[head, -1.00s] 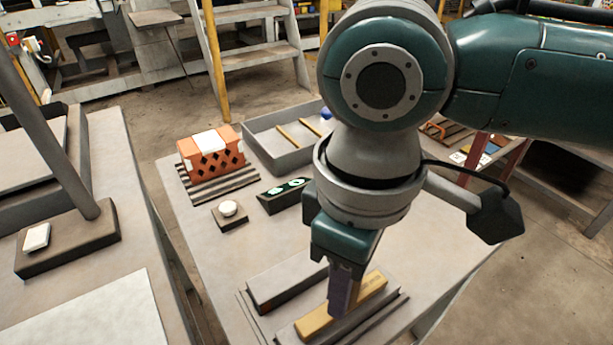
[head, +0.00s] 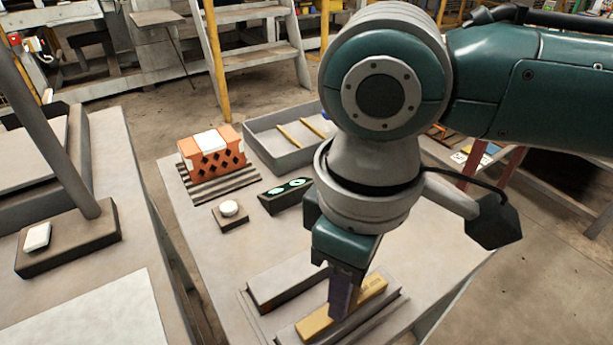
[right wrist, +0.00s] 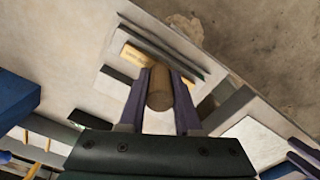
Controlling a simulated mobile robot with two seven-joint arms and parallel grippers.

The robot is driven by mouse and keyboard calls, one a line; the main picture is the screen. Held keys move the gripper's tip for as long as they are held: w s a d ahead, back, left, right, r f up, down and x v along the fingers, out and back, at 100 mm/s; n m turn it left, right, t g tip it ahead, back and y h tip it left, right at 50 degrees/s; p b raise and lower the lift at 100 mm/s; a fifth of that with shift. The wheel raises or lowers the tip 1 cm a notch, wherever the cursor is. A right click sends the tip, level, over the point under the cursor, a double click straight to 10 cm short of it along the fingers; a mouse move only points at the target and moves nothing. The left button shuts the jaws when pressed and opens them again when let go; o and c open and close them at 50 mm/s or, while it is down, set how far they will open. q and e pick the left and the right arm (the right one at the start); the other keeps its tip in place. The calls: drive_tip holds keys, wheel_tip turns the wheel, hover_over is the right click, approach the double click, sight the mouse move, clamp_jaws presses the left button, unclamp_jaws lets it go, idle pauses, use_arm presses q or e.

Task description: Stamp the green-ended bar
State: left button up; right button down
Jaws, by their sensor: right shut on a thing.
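My right gripper (head: 341,298) points down over the front of the table. In the right wrist view it (right wrist: 160,100) is shut on a brown cylindrical handle (right wrist: 160,88). A yellow-tan bar (head: 368,292) with small dark marks lies behind and below the fingers; it also shows in the right wrist view (right wrist: 145,60). I cannot tell whether the held thing touches it. A grey bar (head: 285,281) with a small red patch at its near end lies to its left. I see no green end clearly on either bar. My left gripper is not in view.
An orange hollow brick (head: 212,160) sits on a slatted mat. A grey tray (head: 270,150) stands behind, a dark block with green-white ovals (head: 287,194) and a small base with a white knob (head: 229,209) nearer. The table's left-middle is clear.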

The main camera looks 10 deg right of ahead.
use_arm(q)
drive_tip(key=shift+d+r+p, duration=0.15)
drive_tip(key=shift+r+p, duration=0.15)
use_arm(e)
drive_tip(key=shift+f, duration=0.1)
idle(0.9)
use_arm(q)
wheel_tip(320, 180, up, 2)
drive_tip(key=shift+p, duration=1)
use_arm(e)
drive_tip(key=shift+r, duration=0.85)
wheel_tip(320, 180, up, 6)
drive_tip(key=p, duration=0.7)
drive_tip(key=shift+f, duration=0.2)
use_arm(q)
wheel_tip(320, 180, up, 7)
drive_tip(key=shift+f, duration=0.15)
use_arm(e)
drive_tip(key=shift+f, duration=0.1)
